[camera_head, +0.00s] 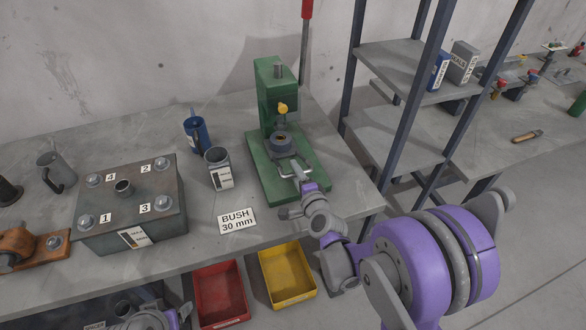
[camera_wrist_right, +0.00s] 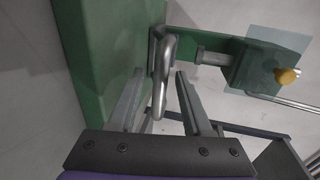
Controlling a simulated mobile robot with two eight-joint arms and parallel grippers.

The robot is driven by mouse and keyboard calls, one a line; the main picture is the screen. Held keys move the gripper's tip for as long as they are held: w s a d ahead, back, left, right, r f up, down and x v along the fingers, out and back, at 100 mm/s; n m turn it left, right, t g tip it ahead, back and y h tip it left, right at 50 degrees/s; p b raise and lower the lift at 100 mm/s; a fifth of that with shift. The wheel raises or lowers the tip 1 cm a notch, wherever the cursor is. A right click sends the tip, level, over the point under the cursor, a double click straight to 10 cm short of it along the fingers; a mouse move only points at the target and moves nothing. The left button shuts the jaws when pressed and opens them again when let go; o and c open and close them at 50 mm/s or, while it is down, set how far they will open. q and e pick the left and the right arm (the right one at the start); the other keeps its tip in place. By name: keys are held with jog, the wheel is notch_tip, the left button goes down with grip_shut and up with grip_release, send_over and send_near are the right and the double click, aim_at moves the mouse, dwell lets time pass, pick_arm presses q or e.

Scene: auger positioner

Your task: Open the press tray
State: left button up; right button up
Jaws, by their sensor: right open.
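The green press (camera_head: 266,95) stands on the workbench, with a grey bush-like ring (camera_head: 281,142) on its green base. The press tray's pale metal loop handle (camera_head: 289,166) is at the front of the press. In the wrist view, the handle (camera_wrist_right: 162,50) shows as a bent bar. My right gripper (camera_head: 299,176) reaches the handle from the front. In the wrist view, its two fingers (camera_wrist_right: 160,75) are open, with the handle between them; I cannot tell whether either touches it. The tray appears to sit in the press base. My left gripper's fingers do not show.
A "BUSH 30 mm" card (camera_head: 237,221) lies in front of the press. A grey cup (camera_head: 218,168) and blue can (camera_head: 197,134) stand left of it. A bolted box (camera_head: 130,200) is farther left. Red (camera_head: 220,296) and yellow (camera_head: 287,274) bins are below; shelving (camera_head: 400,135) stands right.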

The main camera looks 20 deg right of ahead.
jog(key=shift+x, duration=1.45)
grip_shut()
dwell(0.3)
